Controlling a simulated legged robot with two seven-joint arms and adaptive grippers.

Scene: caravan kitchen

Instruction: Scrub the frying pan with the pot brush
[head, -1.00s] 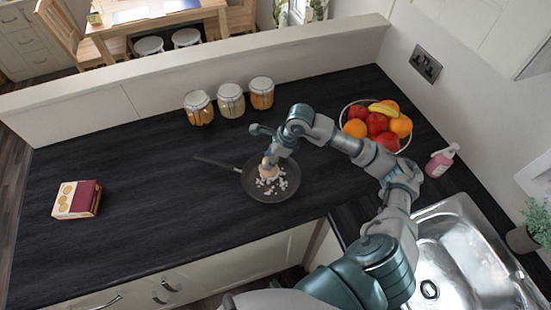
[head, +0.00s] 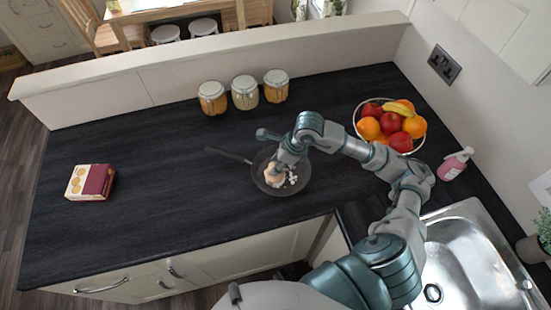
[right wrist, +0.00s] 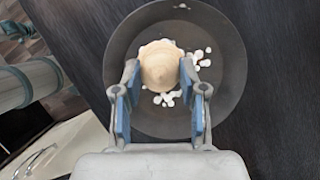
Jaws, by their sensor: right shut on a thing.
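The dark frying pan (head: 300,184) lies on the black worktop, its handle pointing to the upper left. White bits (head: 292,177) lie in it. My right gripper (head: 274,168) is over the left part of the pan, shut on the pot brush (head: 272,180), whose pale head is at the pan's floor. In the right wrist view the brush (right wrist: 160,66) shows as a round pale knob between the fingertips (right wrist: 160,85), with the pan (right wrist: 225,70) and white bits (right wrist: 168,99) around and below it. The bristles are hidden. My left gripper is not in view.
Three jars (head: 244,92) stand behind the pan by the low wall. A fruit bowl (head: 417,146) and a pink soap bottle (head: 455,164) stand to the right, near the metal sink (head: 470,262). A box (head: 90,182) lies at the left. The worktop between box and pan is clear.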

